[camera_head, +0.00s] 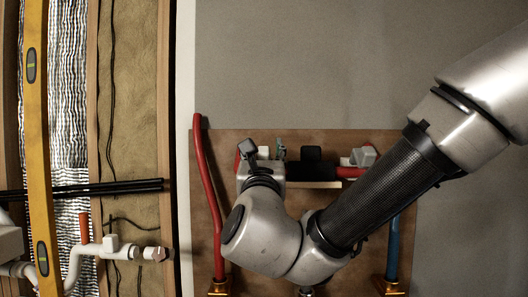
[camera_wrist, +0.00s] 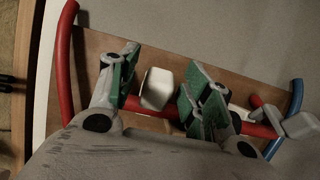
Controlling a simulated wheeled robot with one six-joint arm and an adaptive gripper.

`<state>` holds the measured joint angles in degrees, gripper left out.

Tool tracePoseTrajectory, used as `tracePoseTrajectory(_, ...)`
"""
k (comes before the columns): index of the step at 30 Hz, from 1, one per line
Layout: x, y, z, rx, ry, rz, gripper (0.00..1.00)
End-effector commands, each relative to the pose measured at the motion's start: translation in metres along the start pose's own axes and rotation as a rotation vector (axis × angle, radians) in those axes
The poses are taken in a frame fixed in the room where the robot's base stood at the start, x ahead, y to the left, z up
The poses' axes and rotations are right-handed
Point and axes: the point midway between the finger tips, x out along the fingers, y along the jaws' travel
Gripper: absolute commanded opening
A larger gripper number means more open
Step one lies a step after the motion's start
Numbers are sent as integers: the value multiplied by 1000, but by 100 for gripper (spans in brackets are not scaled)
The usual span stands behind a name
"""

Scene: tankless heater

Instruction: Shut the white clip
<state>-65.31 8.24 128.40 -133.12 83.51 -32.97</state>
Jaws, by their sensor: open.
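A white clip (camera_wrist: 158,88) sits by the red pipe (camera_wrist: 258,130) in the wrist view and looks raised. My gripper (camera_wrist: 160,85) is open, with a green-padded finger on each side of the clip. Gaps show between the clip and the fingers. In the head view my gripper (camera_head: 263,153) is at the upper left of the brown board, and my arm hides much of the work area. A second pale clip-like part (camera_head: 362,156) is on the red pipe farther right; it also shows at the right of the wrist view (camera_wrist: 300,125).
A red hose (camera_head: 208,190) runs down the left of the brown board (camera_head: 225,145), and a blue hose (camera_head: 393,245) down the right. A black block (camera_head: 311,153) stands between the gripper and the right-hand part. A yellow level (camera_head: 36,150) and black pipes (camera_head: 100,188) are at far left.

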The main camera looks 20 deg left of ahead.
Motion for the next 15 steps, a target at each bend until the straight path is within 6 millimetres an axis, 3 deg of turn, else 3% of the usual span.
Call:
tracePoseTrajectory(3, 10, -1, -1, 0, 1, -1, 48)
tracePoseTrajectory(11, 12, 0, 0, 0, 1, 0, 48)
tracePoseTrajectory(12, 12, 0, 0, 0, 1, 0, 46)
tracePoseTrajectory(15, 12, 0, 0, 1, 1, 0, 28)
